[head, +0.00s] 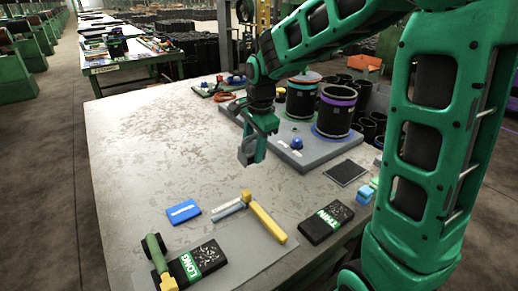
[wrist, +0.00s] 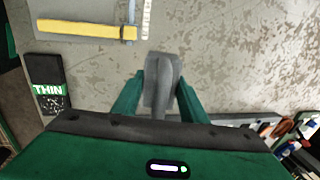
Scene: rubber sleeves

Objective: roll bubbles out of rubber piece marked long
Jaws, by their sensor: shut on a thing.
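The black rubber piece marked LONG (head: 211,254), with white specks and a green label, lies on a grey mat at the near left of the table. My gripper (head: 249,150) is above the middle of the table, well beyond the LONG piece. It is shut on a grey object, which shows between the fingers in the wrist view (wrist: 158,70). I cannot tell what the grey object is.
A black piece marked THIN (head: 318,229) lies to the right. A blue block (head: 183,211) is nearby. A grey tray (head: 318,152) holds sleeves at the back right. The table's left is clear.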

